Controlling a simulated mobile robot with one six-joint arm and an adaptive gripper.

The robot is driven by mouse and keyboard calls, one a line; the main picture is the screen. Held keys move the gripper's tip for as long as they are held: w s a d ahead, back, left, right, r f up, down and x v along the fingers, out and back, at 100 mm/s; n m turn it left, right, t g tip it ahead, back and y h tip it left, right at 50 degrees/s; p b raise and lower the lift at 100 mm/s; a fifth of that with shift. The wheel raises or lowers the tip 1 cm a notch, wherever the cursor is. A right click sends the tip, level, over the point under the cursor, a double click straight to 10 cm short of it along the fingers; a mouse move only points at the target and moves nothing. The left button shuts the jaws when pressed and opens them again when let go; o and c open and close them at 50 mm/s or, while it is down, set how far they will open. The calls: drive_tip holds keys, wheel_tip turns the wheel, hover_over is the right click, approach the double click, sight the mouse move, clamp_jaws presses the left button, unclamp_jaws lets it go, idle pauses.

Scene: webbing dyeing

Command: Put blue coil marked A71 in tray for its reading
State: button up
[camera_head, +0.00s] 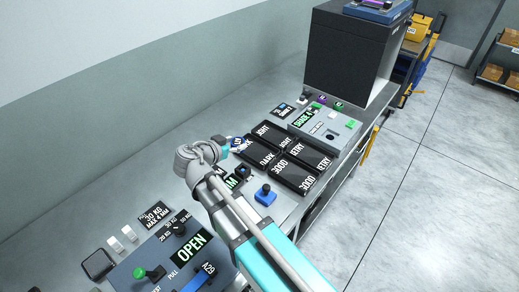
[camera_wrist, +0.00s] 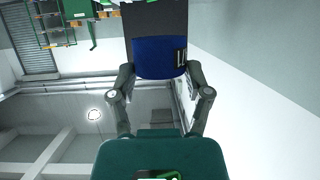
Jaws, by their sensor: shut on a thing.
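My gripper (camera_wrist: 160,80) is shut on a blue coil (camera_wrist: 158,58) in the wrist view, with one finger on each side. A dark label with white marks shows at the coil's right edge, but its mark cannot be read. In the head view my arm reaches over the bench, and its end is beside the upper left of a group of black trays (camera_head: 268,160). Their labels include LIGHT, DARK, GOOD and RETRY. A small blue patch (camera_head: 237,142) shows beside my wrist there; I cannot tell whether it is the held coil.
A grey instrument (camera_head: 340,122) with a green SHADE display stands behind the trays. Small coloured pieces (camera_head: 322,100) lie near a large dark cabinet (camera_head: 345,55). A blue joystick box (camera_head: 265,196) sits in front. A panel reading OPEN (camera_head: 191,246) is nearer. Floor at right is clear.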

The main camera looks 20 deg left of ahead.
drive_tip(key=shift+w+d, duration=0.2)
drive_tip(key=shift+w, duration=0.05)
drive_tip(key=w+d+m+g+h, duration=0.1)
drive_tip(key=w+d+m+h, duration=0.1)
drive_tip(key=w+d, duration=1.2)
drive_tip(key=shift+w+d+r+m+h+p, duration=0.15)
drive_tip(key=shift+w+r+m+h+p, duration=0.2)
drive_tip(key=shift+w, duration=0.2)
drive_tip(key=s+a+f+b, duration=0.1)
drive_tip(key=a+f+b, duration=0.8)
drive_tip(key=a, duration=0.4)
drive_tip(key=shift+s, duration=0.2)
